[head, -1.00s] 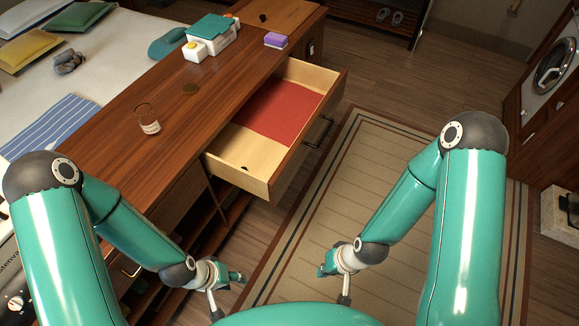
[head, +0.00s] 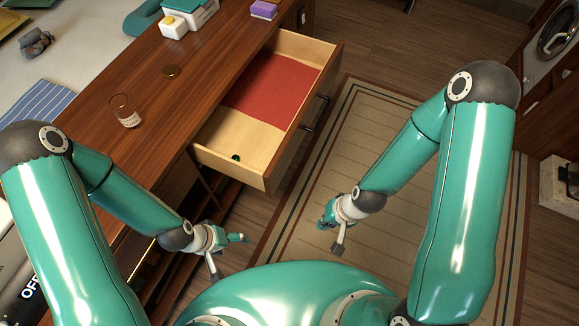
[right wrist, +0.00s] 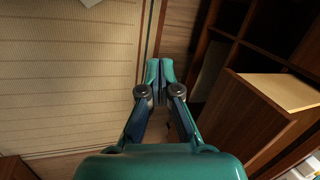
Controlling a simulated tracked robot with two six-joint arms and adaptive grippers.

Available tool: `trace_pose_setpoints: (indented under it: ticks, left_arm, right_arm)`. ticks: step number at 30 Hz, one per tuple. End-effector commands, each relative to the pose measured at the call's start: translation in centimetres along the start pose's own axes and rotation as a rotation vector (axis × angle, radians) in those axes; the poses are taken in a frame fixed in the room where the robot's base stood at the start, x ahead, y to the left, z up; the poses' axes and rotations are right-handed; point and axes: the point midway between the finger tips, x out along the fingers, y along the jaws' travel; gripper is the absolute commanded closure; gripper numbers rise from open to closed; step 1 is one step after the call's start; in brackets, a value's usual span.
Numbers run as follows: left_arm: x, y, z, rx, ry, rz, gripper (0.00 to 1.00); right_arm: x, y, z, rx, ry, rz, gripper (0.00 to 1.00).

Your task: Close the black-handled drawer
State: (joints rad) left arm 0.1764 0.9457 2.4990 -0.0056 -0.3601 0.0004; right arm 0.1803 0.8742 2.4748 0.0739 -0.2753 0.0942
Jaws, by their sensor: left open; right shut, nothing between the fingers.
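The wooden drawer (head: 286,150) stands pulled out of the long wooden counter in the head view. It has a red lining, and a small dark round thing (head: 236,157) lies in its near corner. Its black handle (head: 315,113) is on the front panel, facing right. My left gripper (head: 238,238) is open and empty, below the drawer's near corner in the picture. My right gripper (head: 325,215) is shut and empty, over the floor in front of the drawer and apart from it. In the right wrist view its closed fingers (right wrist: 160,75) touch nothing.
On the counter (head: 150,95) are a glass (head: 124,111), a brown disc (head: 171,71) and a purple block (head: 264,9). A striped rug (head: 370,150) covers the clear floor right of the drawer. A wooden panel (right wrist: 238,112) shows in the right wrist view.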

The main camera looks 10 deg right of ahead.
Motion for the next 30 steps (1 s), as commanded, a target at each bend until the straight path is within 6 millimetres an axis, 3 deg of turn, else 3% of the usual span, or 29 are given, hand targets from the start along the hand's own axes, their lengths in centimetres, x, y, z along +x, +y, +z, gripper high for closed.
trace_pose_setpoints:
  ticks: [1,7,12,15,22,26,30]
  left_arm:
    - [2.4,-0.8,0.0,0.0,-0.001,0.0,0.19]
    - [9.1,-3.3,0.0,0.0,-0.001,0.0,0.19]
    - [14.3,-5.2,0.0,0.0,-0.001,0.0,0.19]
    - [16.4,-5.9,-0.1,0.0,-0.001,0.0,0.19]
    - [18.2,-6.6,-0.1,0.0,0.0,0.0,0.19]
    - [18.6,-6.7,-0.1,0.0,0.0,0.0,0.19]
    - [19.5,-7.0,-0.1,0.0,0.0,0.0,0.19]
  right_arm:
    - [1.2,0.8,-1.5,0.104,0.02,0.003,1.0]
    - [1.1,1.6,-6.8,0.728,0.052,-0.066,1.0]
    - [-1.4,-0.3,-10.2,1.261,-0.014,-0.252,1.0]
    - [-3.5,-1.8,-11.3,1.484,-0.092,-0.371,1.0]
    - [-6.7,-4.1,-12.3,1.707,-0.229,-0.513,1.0]
    - [-6.1,-4.7,-12.4,1.723,-0.244,-0.519,1.0]
    - [-4.0,-5.5,-12.9,1.719,-0.242,-0.516,1.0]
